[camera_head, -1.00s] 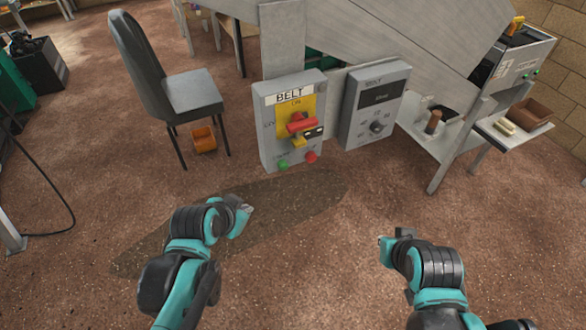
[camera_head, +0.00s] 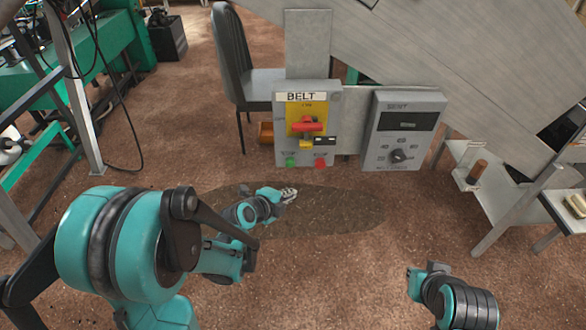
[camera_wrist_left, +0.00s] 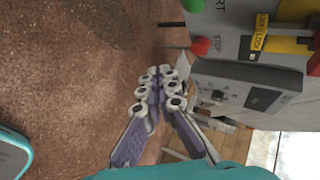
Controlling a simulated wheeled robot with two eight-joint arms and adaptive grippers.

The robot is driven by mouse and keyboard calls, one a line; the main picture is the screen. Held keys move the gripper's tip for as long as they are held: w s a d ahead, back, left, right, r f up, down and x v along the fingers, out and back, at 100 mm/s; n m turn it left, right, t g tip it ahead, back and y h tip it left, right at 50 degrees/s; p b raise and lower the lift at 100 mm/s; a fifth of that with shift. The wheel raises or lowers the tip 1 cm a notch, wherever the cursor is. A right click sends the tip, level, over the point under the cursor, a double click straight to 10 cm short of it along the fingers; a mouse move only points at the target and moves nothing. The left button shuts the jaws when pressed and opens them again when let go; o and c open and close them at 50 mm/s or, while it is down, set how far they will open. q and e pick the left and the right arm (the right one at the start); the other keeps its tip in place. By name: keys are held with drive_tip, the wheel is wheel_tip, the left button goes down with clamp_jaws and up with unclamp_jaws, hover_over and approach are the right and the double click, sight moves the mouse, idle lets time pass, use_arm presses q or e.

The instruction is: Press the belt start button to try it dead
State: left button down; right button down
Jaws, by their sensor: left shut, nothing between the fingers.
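The grey belt control box (camera_head: 335,150) stands upright at centre in the head view, marked BELT. Its green button (camera_head: 291,162) is low on the left and its red button (camera_head: 320,164) low on the right. Above them is a yellow plate with a red handle (camera_head: 307,124) and a yellow-and-black lock piece (camera_head: 307,143). My left gripper (camera_head: 291,194) is shut and empty, below and in front of the buttons, apart from them. The left wrist view shows its fingertips (camera_wrist_left: 157,88) together, the red button (camera_wrist_left: 201,46) and the green button (camera_wrist_left: 193,5). My right gripper (camera_head: 416,280) is low right; its fingers are unclear.
A second grey box (camera_head: 425,143) with a dial and dark display stands just right of the belt box. A grey chair (camera_head: 232,55) is behind left, with an orange bin (camera_head: 266,132) near its legs. A low table (camera_head: 500,190) is at right. Open floor lies in front.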

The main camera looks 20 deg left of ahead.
use_arm(q)
approach(293, 167)
drive_tip(key=shift+w+d+f, duration=0.4)
drive_tip(key=shift+w+f, duration=0.2)
drive_tip(key=shift+f, duration=0.05)
drive_tip(key=shift+w+d+f, duration=0.4)
drive_tip(key=shift+w+f, duration=0.2)
drive_tip(key=shift+w, duration=0.05)
drive_tip(key=shift+w+d+f, duration=0.35)
drive_tip(key=shift+w+f, duration=0.25)
drive_tip(key=shift+f, duration=0.05)
drive_tip(key=shift+w, duration=0.15)
drive_tip(key=shift+w+a, duration=0.1)
drive_tip(key=shift+w, duration=0.15)
drive_tip(key=shift+w+a, duration=0.15)
drive_tip(key=shift+w, duration=0.35)
idle(0.9)
idle(0.3)
drive_tip(key=shift+s+d, duration=0.25)
drive_tip(key=shift+s, duration=0.65)
drive_tip(key=shift+s, duration=0.1)
